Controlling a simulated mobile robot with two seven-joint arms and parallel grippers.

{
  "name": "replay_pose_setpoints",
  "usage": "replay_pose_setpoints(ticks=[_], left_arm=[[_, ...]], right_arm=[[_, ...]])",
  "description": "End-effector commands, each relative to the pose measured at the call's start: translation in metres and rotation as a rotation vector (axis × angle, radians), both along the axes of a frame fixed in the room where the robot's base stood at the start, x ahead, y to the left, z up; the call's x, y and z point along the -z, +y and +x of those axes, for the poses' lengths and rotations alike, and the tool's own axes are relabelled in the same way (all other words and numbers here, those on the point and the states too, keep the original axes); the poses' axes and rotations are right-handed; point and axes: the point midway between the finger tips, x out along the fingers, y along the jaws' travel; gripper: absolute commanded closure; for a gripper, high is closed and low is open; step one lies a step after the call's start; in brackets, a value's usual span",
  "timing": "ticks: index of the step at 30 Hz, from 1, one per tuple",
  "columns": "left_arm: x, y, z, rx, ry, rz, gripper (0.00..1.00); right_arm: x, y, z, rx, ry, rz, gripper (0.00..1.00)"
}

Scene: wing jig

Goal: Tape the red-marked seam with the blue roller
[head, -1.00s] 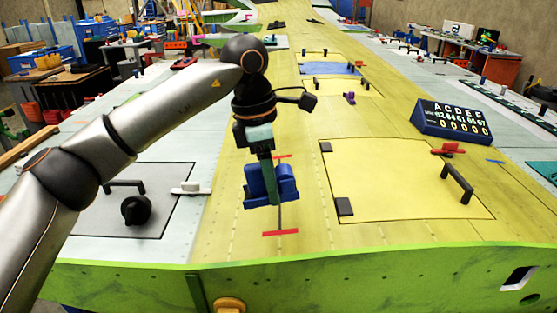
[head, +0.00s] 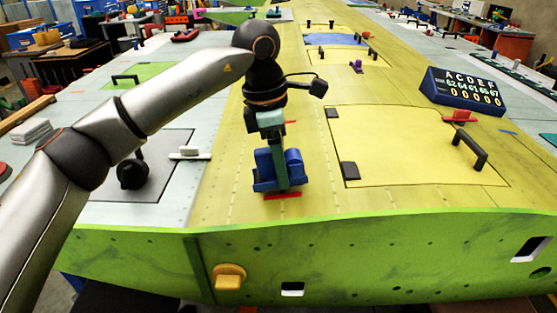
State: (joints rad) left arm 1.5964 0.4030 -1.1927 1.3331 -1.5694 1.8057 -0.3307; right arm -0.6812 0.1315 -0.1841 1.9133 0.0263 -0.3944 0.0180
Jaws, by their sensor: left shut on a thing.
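My left gripper (head: 273,140) is shut on the blue roller (head: 279,170) and holds it at the near part of the yellow wing skin (head: 228,185). The roller sits over the near red mark (head: 282,195), which shows just below it. The far red mark (head: 291,122) shows partly behind the gripper. The seam between the marks is mostly hidden by the roller and gripper. I cannot tell whether the roller touches the skin. My right gripper is not in view.
A yellow panel with a black handle (head: 470,150) and a blue counter box (head: 461,91) lie to the right. A black knob (head: 131,173) and a white clamp (head: 189,153) are at left. The green front edge (head: 370,250) of the wing is close below the roller.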

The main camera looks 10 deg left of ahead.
Motion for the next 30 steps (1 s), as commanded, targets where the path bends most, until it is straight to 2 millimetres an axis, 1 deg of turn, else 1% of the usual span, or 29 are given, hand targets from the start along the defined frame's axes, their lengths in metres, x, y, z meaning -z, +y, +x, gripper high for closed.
replay_pose_setpoints(ticks=[17, 30], left_arm=[[-0.0002, -0.0002, 0.0002, 0.000, -0.001, -0.001, 0.88], [0.0082, -0.0017, 0.0004, 0.000, -0.001, -0.001, 0.88]], right_arm=[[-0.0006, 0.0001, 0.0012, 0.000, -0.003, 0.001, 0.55], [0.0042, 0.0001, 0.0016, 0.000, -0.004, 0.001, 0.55]])
